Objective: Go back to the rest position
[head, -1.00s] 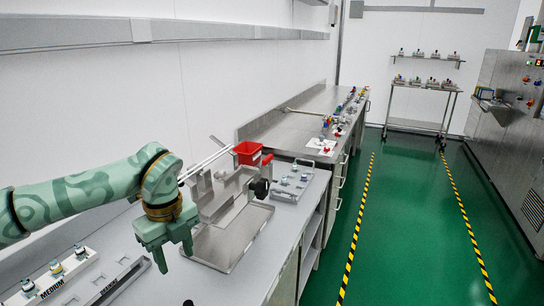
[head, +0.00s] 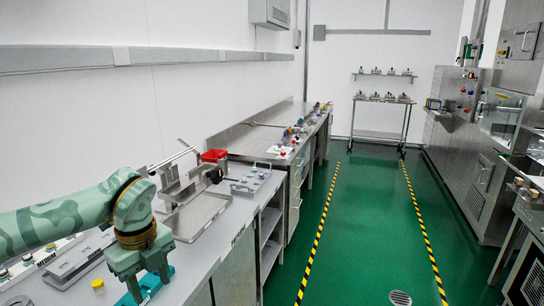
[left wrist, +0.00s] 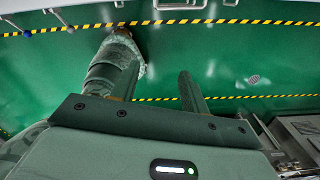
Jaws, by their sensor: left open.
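My left gripper (head: 150,284) is at the lower left of the head view, pointing down, open, with nothing seen between its fingers. It appears over the near part of the grey counter (head: 185,262), in front of a teal object (head: 150,287) that it partly hides. The open fingers also show in the left wrist view (left wrist: 158,92), with green floor behind them and nothing between them. My right gripper is not in view.
A yellow-capped item (head: 98,285) stands left of the gripper. Green floor (head: 350,230) between striped lines is clear. Machines (head: 500,120) line the right side.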

